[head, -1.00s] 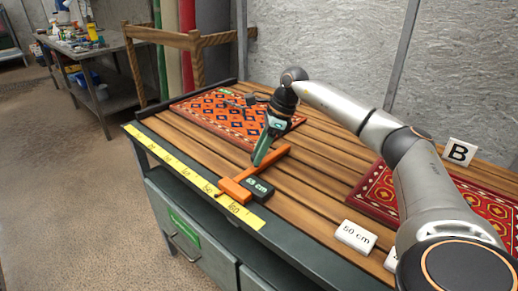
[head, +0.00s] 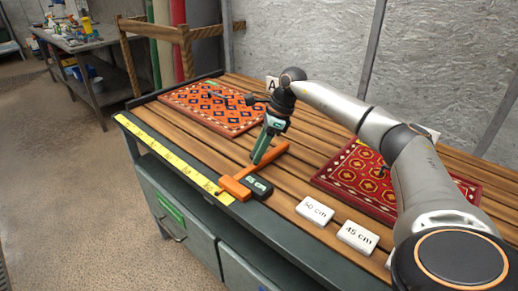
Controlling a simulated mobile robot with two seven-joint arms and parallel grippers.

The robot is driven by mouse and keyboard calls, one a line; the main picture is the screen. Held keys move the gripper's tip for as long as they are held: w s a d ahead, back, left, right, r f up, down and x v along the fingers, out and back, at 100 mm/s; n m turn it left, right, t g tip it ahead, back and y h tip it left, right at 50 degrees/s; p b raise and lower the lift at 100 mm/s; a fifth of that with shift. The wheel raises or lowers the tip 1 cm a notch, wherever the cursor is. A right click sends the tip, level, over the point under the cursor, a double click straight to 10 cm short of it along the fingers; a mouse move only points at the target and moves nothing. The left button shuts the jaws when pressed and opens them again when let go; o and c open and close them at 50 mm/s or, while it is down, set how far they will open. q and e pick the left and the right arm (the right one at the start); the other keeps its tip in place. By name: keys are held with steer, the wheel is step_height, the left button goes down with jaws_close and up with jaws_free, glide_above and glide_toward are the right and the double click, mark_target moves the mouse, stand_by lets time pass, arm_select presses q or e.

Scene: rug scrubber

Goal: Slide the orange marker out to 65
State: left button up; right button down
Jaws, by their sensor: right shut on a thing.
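The orange marker (head: 236,188) is a T-shaped piece at the front edge of the slatted table. Its crossbar lies by the yellow ruler strip (head: 175,160), near that strip's right end, and its arm reaches back across the slats. A dark block with a label (head: 258,187) sits against its right side; its text is too small to read surely. My right gripper (head: 259,158) points down at the marker's arm and is shut on it. The ruler's numbers are too small to read surely. My left gripper is not in view.
An orange patterned rug (head: 213,107) lies at the back left and a red rug (head: 360,180) at the right. White cards reading 50 cm (head: 314,210) and 45 cm (head: 357,236) lie at the front right. A wooden frame (head: 186,50) stands behind.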

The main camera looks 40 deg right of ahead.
steer(key=shift+w, duration=0.1)
steer(key=c, duration=0.8)
jaws_free()
steer(key=o, duration=0.3)
steer(key=shift+o, duration=0.2)
steer(key=shift+r, duration=0.1)
steer(key=p+v, duration=0.1)
steer(key=v, duration=1.1)
steer(key=shift+r, duration=0.25)
